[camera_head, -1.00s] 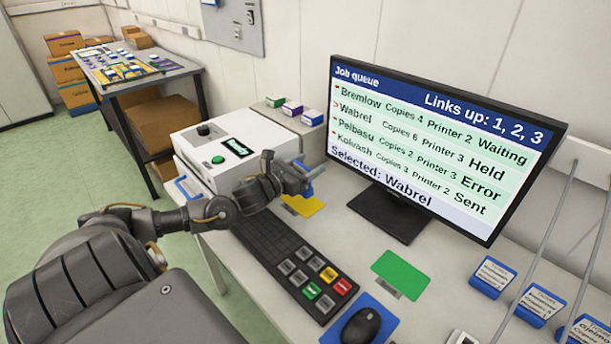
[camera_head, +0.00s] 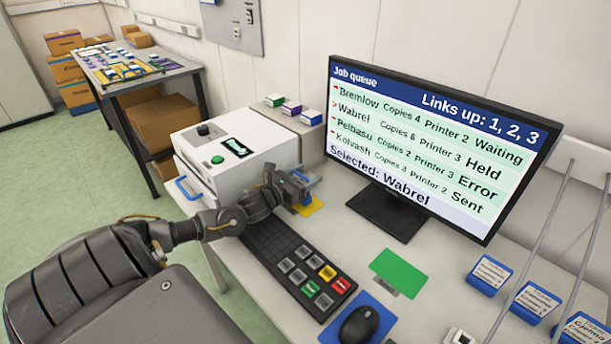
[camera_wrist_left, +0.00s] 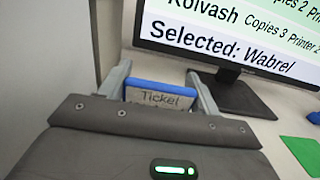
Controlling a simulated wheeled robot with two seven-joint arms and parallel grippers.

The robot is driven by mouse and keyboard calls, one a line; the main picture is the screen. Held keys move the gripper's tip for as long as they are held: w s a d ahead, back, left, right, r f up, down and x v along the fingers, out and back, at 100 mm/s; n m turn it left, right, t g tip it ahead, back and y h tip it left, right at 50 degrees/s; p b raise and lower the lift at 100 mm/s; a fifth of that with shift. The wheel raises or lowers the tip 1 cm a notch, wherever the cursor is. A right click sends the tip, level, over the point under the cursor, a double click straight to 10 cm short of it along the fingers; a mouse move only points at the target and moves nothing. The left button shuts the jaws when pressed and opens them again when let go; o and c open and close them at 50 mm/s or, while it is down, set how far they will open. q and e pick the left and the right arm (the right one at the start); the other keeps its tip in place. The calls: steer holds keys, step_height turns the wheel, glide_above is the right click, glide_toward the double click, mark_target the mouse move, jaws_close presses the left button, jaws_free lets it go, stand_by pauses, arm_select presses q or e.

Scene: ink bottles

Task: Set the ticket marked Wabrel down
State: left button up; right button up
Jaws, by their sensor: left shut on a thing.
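My left gripper (camera_head: 301,184) is shut on a blue-edged ticket (camera_wrist_left: 160,97). In the left wrist view, the ticket stands between the two fingers. The word "Ticket" shows on its label; the line below is cut off by my gripper, so the name cannot be read. In the head view the gripper is at the yellow mat (camera_head: 314,205), with the blue of the ticket low at the mat. I cannot tell whether the ticket touches the mat. The screen (camera_head: 430,150) reads "Selected: Wabrel". My right gripper is not in view.
A white printer (camera_head: 225,158) stands left of the gripper, a keypad (camera_head: 290,262) in front and the monitor's foot (camera_head: 388,212) to the right. A green mat (camera_head: 399,272), a mouse (camera_head: 359,326) and blue ticket holders (camera_head: 489,276) lie farther right.

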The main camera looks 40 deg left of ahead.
arm_select(q)
steer(key=shift+f, duration=0.2)
steer(key=o, duration=1.2)
steer(key=shift+c, duration=0.2)
steer(key=shift+o, duration=0.7)
steer(key=shift+r, duration=0.4)
steer(key=s, duration=0.7)
steer(key=s+a, duration=0.1)
steer(key=s, duration=0.2)
steer(key=shift+s+f, duration=0.25)
steer(key=shift+s, duration=0.45)
steer(key=shift+s+r, duration=0.1)
steer(key=shift+s, duration=0.2)
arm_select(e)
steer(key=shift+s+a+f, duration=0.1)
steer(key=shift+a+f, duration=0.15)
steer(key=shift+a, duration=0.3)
